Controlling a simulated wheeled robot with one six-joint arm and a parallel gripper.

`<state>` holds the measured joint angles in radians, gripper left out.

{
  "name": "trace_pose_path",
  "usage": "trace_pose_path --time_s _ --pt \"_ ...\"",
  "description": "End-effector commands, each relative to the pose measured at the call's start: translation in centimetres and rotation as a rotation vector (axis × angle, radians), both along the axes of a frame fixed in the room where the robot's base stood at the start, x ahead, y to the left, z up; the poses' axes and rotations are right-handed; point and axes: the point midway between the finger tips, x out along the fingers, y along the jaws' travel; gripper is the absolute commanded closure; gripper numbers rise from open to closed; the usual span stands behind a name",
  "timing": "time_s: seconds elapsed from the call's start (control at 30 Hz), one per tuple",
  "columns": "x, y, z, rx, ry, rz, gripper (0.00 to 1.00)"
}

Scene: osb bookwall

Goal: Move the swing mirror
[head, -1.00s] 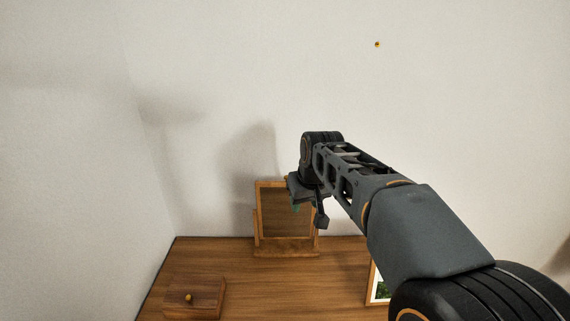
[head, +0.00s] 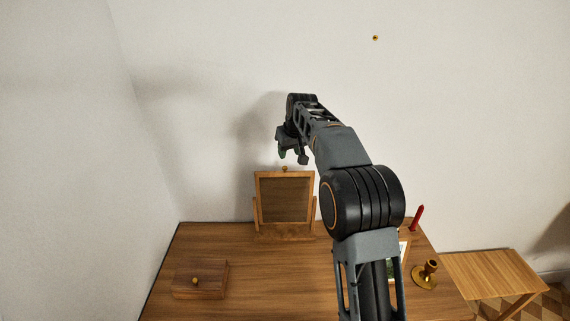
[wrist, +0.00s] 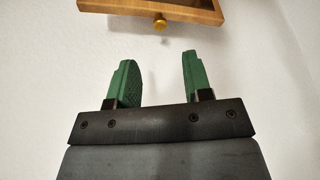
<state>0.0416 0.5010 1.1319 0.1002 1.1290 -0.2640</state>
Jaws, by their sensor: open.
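The swing mirror (head: 284,198) stands at the back of the wooden desk, near the wall. It has a wooden frame between two posts on a base, with a small brass knob (head: 285,169) on its top edge. In the wrist view, part of the mirror's frame (wrist: 190,12) and the knob (wrist: 160,24) show at the top, beyond the fingertips. My gripper (head: 291,157) is above the mirror in the head view. Its green fingers (wrist: 158,72) are apart with nothing between them, and the knob lies clear ahead of the gap.
A small wooden box with a knob (head: 200,281) lies at the desk's left. A picture frame (head: 404,252), a brass candle holder (head: 425,275) and a red candle (head: 417,218) are at the right. A slatted wooden table (head: 496,274) stands beyond. The desk's middle (head: 270,275) is clear.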

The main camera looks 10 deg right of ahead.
Motion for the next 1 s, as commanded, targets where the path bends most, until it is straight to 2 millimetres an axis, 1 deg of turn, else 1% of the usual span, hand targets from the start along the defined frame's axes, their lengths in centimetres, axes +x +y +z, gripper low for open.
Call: trace_pose_path --time_s 0.1,0.3,0.5,0.7,0.93,0.97,1.0 --pt "0.9 0.2 -2.1 0.000 0.004 0.000 0.54" --pt "2.0 0.4 -5.0 0.001 0.002 -0.001 0.54" --pt "2.8 0.6 -6.8 0.001 0.001 -0.001 0.54" --pt "3.1 0.6 -7.4 0.001 -0.001 -0.001 0.54" --pt "3.1 0.6 -7.5 0.001 -0.001 -0.001 0.54" --pt "3.1 0.6 -7.5 0.001 -0.001 -0.001 0.55" --pt "3.1 0.6 -7.5 0.001 -0.001 -0.001 0.59"
